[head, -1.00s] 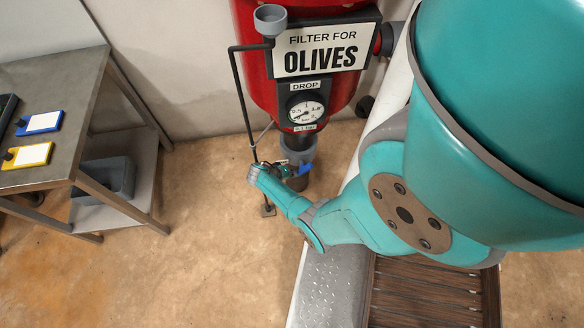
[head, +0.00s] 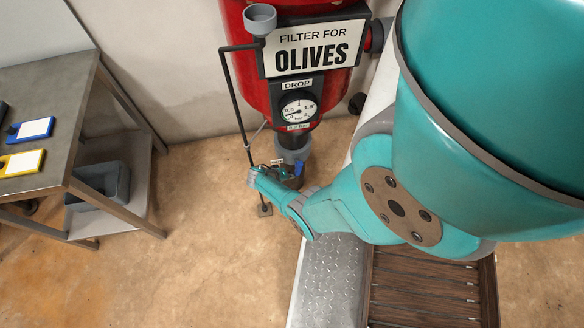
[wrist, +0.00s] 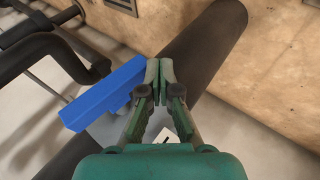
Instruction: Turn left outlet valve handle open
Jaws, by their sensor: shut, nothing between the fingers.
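A blue bar-shaped valve handle (wrist: 103,96) lies just left of my gripper in the wrist view, slanting up to the right. Its right end is at or very near the left finger; I cannot tell whether they touch. My gripper (wrist: 159,76) is shut and empty, with its fingertips in front of a thick dark pipe (wrist: 205,45). In the head view the blue handle (head: 299,168) is a small patch below the red filter, at the end of my arm. My fingers are too small there to make out.
The red filter (head: 240,85) with a dial gauge (head: 298,109) stands above the valve. A thin black pipe (head: 238,105) runs down beside it. A metal table (head: 60,120) with yellow and blue tags stands left. Open floor lies between. A white label (wrist: 165,137) shows below the fingers.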

